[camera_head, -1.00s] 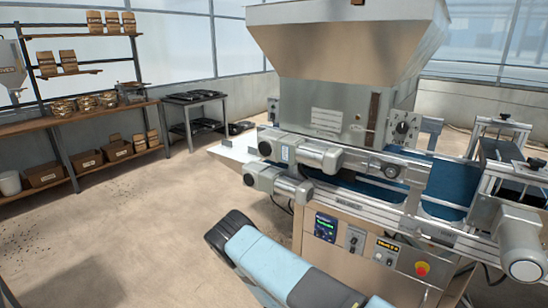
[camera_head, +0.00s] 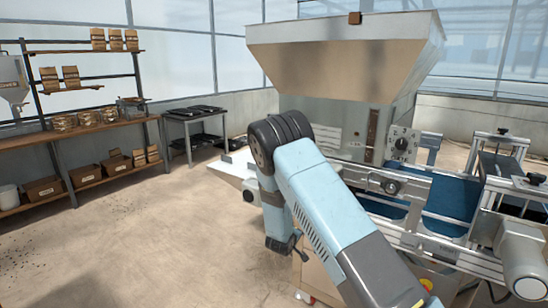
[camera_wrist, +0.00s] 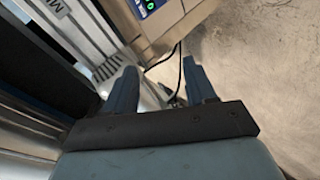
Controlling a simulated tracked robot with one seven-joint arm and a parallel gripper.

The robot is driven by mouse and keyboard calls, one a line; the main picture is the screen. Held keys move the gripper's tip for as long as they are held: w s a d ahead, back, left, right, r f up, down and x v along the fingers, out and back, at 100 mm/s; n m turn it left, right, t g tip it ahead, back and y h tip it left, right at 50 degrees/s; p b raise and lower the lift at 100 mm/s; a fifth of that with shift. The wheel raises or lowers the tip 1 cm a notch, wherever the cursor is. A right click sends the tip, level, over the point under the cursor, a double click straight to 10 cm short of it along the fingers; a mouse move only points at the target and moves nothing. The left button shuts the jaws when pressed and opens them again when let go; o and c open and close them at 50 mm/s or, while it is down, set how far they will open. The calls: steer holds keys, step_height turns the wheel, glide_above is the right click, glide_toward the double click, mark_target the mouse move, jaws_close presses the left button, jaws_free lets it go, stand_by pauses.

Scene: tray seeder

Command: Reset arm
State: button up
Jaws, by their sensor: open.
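My arm rises from the lower right of the head view and bends in front of the tray seeder (camera_head: 345,62), a steel machine with a large hopper. In the wrist view my gripper (camera_wrist: 160,82) is open, its two blue fingers apart with nothing between them. Beyond the fingers are the machine's cabinet (camera_wrist: 165,25) with a small green display, a dark cable and the concrete floor. In the head view the gripper end hangs at the left of the machine, mostly hidden behind my arm.
The machine's blue conveyor belt (camera_head: 447,205) and metal rails run to the right, close beside my arm. A shelf (camera_head: 95,127) with paper bags and boxes stands at the left. A grey table (camera_head: 195,113) with black trays stands behind.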

steer(key=s+d+r+m+g+y, duration=0.1)
steer(key=s+r+m+y, duration=0.2)
steer(key=r, duration=1.1)
steer(key=s+d+r+m+g+y, duration=0.1)
steer(key=s+d+r+y, duration=0.3)
steer(key=r, duration=1)
steer(key=s+d+r+m, duration=0.1)
steer(key=s+r, duration=0.9)
steer(key=s, duration=0.3)
steer(key=s+d+r+m+g, duration=0.1)
steer(key=s+d+r, duration=0.1)
steer(key=s, duration=0.7)
steer(key=s+d+r+m+h, duration=0.1)
steer(key=s+d+r, duration=0.1)
steer(key=s, duration=0.7)
steer(key=s+d+r+m+g+h, duration=0.1)
steer(key=s+d, duration=0.3)
steer(key=s, duration=0.5)
steer(key=shift+s+d+r+m+g, duration=0.35)
steer(key=shift+s+r+m, duration=0.1)
steer(key=shift+m, duration=0.15)
